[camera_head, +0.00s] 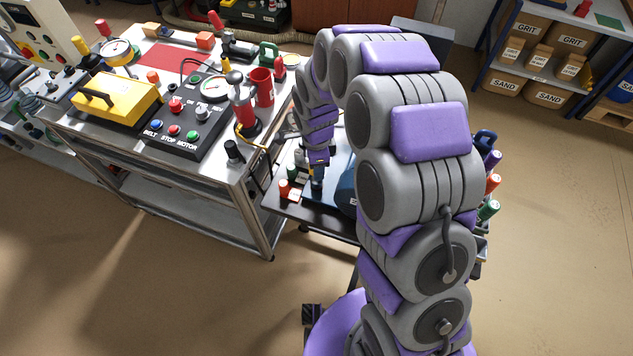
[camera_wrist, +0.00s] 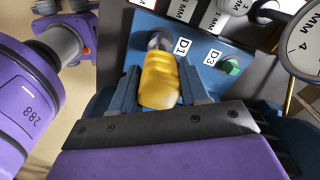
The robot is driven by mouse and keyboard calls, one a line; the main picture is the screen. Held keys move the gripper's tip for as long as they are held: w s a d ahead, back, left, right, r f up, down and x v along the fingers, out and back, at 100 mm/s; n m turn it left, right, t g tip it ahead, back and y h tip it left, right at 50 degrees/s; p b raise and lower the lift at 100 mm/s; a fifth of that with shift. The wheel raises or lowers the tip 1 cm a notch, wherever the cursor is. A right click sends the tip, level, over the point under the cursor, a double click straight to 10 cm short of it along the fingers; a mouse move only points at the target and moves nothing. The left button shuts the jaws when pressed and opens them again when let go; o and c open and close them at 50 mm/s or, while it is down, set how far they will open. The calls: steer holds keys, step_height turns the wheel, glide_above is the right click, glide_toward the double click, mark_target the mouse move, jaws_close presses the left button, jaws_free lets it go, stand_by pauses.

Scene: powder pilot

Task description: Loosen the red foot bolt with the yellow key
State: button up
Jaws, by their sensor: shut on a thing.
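A yellow key (camera_wrist: 160,80) sits between the two dark blue fingers of my gripper (camera_wrist: 158,88) in the wrist view. The fingers are shut on its yellow body. Its grey metal end points at the blue plate (camera_wrist: 150,22) beside the label D1, and what lies under that end is hidden. A small red-topped piece (camera_head: 284,188) stands at the left of the small table in the head view; I cannot tell whether it is the red foot bolt. In that view my gripper (camera_head: 317,185) points down over the small table, partly hidden by my arm.
A dial gauge (camera_wrist: 304,40) is at the upper right of the wrist view. A steel bench (camera_head: 190,165) with a yellow case (camera_head: 115,98) and control box (camera_head: 190,125) stands left. Shelves (camera_head: 540,70) stand back right.

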steer(key=shift+f, duration=0.1)
steer(key=o, duration=1.3)
steer(key=shift+o, duration=0.2)
step_height(320, 180, up, 17)
steer(key=p, duration=0.3)
steer(key=shift+a, duration=0.25)
